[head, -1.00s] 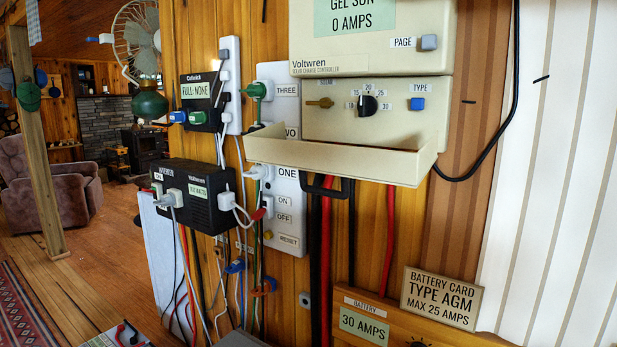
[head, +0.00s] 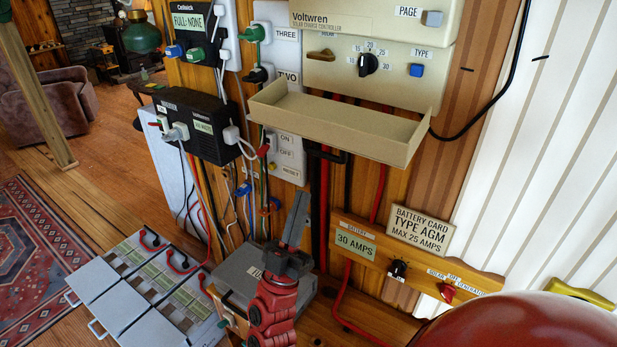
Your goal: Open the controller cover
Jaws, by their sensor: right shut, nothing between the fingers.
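The beige solar charge controller (head: 395,78) is on the wooden wall at the top, its upper part cut off. Its cover (head: 345,125) hangs folded down at the lower edge like a shallow tray, standing out from the wall. Above the cover a black dial (head: 368,64), a blue TYPE button (head: 416,70) and a small brown SOLAR knob (head: 321,55) show uncovered. My right gripper (head: 299,203) is shut and empty, pointing up below the cover's left part, apart from it in the picture. My left gripper is out of view.
A battery panel (head: 355,262) with a dial and red switch is below, with a battery card (head: 420,229) above it. A black inverter (head: 195,125), plugs and cables crowd the left. Batteries (head: 150,290) stand on the floor at lower left.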

